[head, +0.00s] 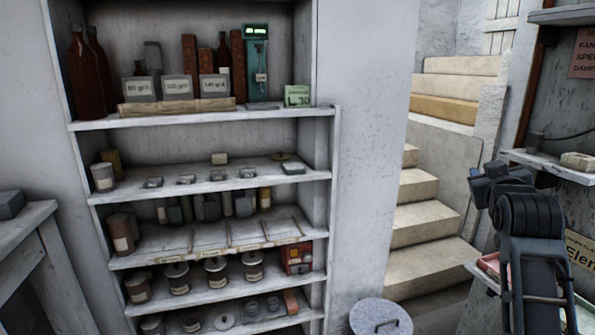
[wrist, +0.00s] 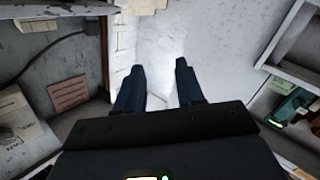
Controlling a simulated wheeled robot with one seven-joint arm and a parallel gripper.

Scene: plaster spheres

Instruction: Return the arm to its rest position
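My arm is at the right side of the head view, raised in front of the stairs and the right-hand shelf. My gripper (head: 482,178) is at its upper end, pointing left. In the wrist view my gripper (wrist: 158,75) shows two dark fingers spread apart with an empty gap between them. Beyond the gap is a pale wall, with nothing held.
A white shelf unit (head: 205,118) with bottles, jars and boxes stands at centre left. Stone stairs (head: 425,222) rise behind my arm. A wall shelf (head: 548,165) is close on the right. A round metal lid (head: 380,318) sits at the bottom. A wooden table (head: 28,222) is at left.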

